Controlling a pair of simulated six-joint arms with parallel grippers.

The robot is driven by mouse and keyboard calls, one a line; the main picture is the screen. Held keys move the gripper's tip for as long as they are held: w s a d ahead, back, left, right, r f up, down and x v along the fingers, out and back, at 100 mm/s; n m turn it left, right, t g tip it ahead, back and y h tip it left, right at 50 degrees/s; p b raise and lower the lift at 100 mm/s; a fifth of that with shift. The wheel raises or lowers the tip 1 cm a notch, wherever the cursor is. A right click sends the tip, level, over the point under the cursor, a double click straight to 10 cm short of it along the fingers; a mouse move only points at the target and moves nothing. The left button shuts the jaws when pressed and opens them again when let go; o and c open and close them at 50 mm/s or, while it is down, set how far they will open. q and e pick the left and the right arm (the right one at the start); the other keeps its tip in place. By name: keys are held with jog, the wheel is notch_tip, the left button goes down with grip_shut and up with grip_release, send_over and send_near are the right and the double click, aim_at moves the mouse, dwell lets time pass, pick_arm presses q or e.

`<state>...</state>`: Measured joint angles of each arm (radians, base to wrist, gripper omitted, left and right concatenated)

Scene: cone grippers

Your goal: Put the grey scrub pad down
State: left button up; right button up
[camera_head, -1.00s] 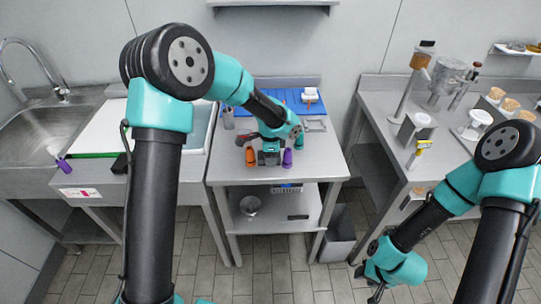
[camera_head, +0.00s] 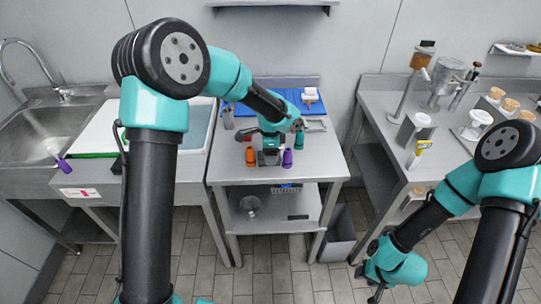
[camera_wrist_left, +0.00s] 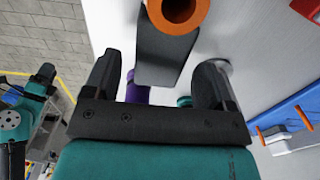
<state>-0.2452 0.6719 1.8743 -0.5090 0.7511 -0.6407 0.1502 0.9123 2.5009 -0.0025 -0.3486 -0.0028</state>
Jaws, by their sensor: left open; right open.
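The grey scrub pad (camera_head: 268,158) is on the steel worktable near its front edge, between an orange bottle-like item (camera_head: 250,157) and a purple one (camera_head: 287,159). In the left wrist view the pad (camera_wrist_left: 165,55) shows as a dark grey block between the fingers, with space on both sides. My left gripper (camera_wrist_left: 158,68) is open around it; in the head view the gripper (camera_head: 270,142) is right above the pad. My right gripper (camera_head: 375,289) is open and empty, low over the floor at the right, its fingers only partly visible.
A teal item (camera_head: 299,141) stands right of my left gripper. A blue mat (camera_head: 240,109) with a white-and-orange item (camera_head: 310,97) lies at the back of the table. A sink (camera_head: 45,133) is at the left, and a counter with grinding gear (camera_head: 440,90) at the right.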

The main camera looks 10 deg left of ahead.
aim_at(279, 155)
pick_arm(q)
notch_tip(279, 155, up, 10)
dwell(0.4)
jog(key=shift+o, duration=0.5)
jog(key=d+r+y, duration=0.2)
jog(key=y, duration=0.1)
jog(key=d+r+g+y, duration=0.1)
jog(key=r, duration=0.1)
jog(key=shift+w, duration=0.4)
